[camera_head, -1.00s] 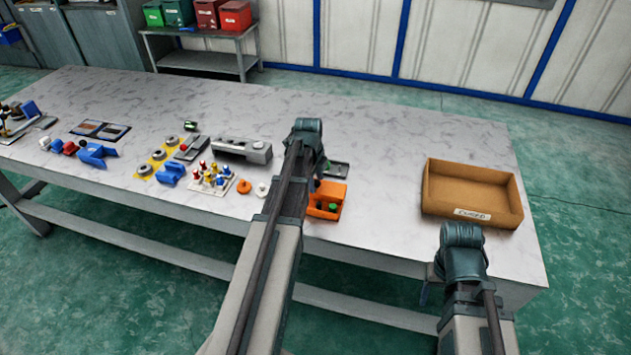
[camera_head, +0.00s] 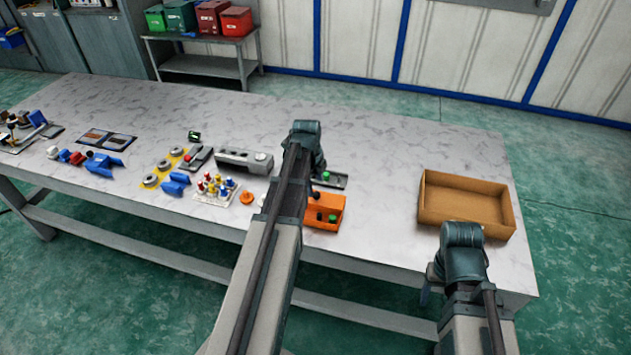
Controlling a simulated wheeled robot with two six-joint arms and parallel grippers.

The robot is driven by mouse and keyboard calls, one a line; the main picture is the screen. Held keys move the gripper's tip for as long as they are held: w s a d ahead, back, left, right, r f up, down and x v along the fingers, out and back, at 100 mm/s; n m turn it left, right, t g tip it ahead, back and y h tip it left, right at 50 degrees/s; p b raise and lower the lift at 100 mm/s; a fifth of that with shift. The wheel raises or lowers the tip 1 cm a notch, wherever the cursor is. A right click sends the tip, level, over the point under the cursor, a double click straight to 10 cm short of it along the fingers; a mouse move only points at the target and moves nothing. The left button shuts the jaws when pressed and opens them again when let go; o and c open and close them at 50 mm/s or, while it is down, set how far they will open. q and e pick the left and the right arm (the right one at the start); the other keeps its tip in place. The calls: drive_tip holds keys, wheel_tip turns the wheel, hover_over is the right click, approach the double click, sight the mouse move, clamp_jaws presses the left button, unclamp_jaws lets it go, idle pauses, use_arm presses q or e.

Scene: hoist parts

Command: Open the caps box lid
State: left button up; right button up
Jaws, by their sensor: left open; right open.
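An orange box (camera_head: 333,217) stands near the table's front edge. Green caps show inside it, and my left arm covers its left part. I cannot make out a separate lid. My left gripper (camera_head: 317,168) hangs at the end of the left arm, just behind the box and apart from it as far as I can see; its fingers are mostly hidden by the arm. My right gripper (camera_head: 425,288) is at the table's front edge, to the right of the box, largely hidden under its wrist. Both are open and I see nothing held.
A dark tray (camera_head: 338,180) with a green piece lies behind the box. A brown open bin (camera_head: 465,200) stands at the right. A grey block (camera_head: 243,160), a white rack of coloured pegs (camera_head: 215,190) and blue holders (camera_head: 176,184) lie to the left. The table's back is clear.

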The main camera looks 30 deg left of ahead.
use_arm(q)
wheel_tip(320, 180, up, 8)
drive_tip(key=s+p, duration=0.1)
drive_tip(key=p, duration=0.5)
drive_tip(key=shift+s+p, duration=0.3)
drive_tip(key=shift+p, duration=0.05)
drive_tip(key=s+d+n+g, duration=0.1)
drive_tip(key=s+d+n, duration=0.3)
drive_tip(key=d, duration=0.6)
drive_tip(key=s+d+f+n+y+b, duration=0.1)
drive_tip(key=s+d+n, duration=0.4)
drive_tip(key=d, duration=0.6)
drive_tip(key=s+d+f+n+g, duration=0.1)
drive_tip(key=s+d+n, duration=0.3)
drive_tip(key=s+d, duration=0.4)
drive_tip(key=shift+d+n+g+b, duration=0.3)
drive_tip(key=shift+d+n+b, duration=0.1)
drive_tip(key=shift+d, duration=0.75)
drive_tip(key=shift+s+f, duration=0.1)
drive_tip(key=shift+f, duration=0.05)
